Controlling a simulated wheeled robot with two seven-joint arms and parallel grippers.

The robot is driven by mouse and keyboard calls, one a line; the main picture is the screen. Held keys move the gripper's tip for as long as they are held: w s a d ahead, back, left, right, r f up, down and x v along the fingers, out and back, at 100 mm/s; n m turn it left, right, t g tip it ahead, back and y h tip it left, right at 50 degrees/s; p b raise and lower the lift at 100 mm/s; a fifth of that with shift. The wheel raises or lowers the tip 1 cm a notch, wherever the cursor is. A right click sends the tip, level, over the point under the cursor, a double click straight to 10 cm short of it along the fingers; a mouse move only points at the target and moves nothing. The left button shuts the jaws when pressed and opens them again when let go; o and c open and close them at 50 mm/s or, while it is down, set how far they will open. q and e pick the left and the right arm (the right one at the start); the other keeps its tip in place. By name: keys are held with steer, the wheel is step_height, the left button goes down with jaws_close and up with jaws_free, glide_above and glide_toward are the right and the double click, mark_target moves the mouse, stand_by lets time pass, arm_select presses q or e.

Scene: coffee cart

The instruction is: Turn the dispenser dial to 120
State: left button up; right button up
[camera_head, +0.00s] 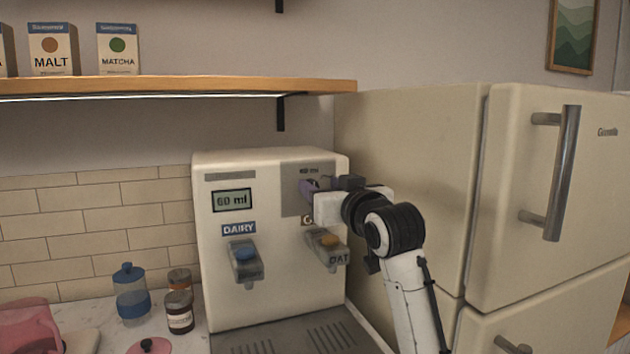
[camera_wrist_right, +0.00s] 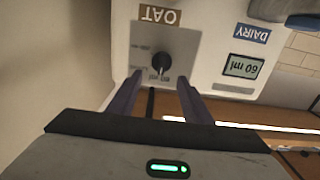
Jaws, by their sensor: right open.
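The cream dispenser (camera_head: 270,275) stands on the counter, and its display (camera_head: 232,200) reads 60 ml. In the right wrist view, which is upside down, the black dial (camera_wrist_right: 161,63) sits on a grey plate with small markings around it. One marking by the dial reads 60 ml. My right gripper (camera_head: 313,193) is in front of the dial plate and hides most of the dial in the head view. In the wrist view its two purple fingers (camera_wrist_right: 158,88) are apart, with the dial between and beyond their tips. I cannot tell any contact. My left gripper is not in view.
Two spouts, DAIRY (camera_head: 245,262) and OAT (camera_head: 325,248), jut out below the dial area. The fridge (camera_head: 410,130) stands close on the right. A wooden shelf (camera_head: 180,85) hangs above. Jars (camera_head: 179,315) stand left of the dispenser.

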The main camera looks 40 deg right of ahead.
mark_target(314, 182)
steer(key=x, duration=0.3)
steer(key=shift+w, duration=0.25)
steer(key=c, duration=1)
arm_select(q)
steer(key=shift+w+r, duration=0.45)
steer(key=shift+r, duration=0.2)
arm_select(e)
steer(key=shift+c, duration=0.2)
arm_select(q)
steer(key=shift+p, duration=0.3)
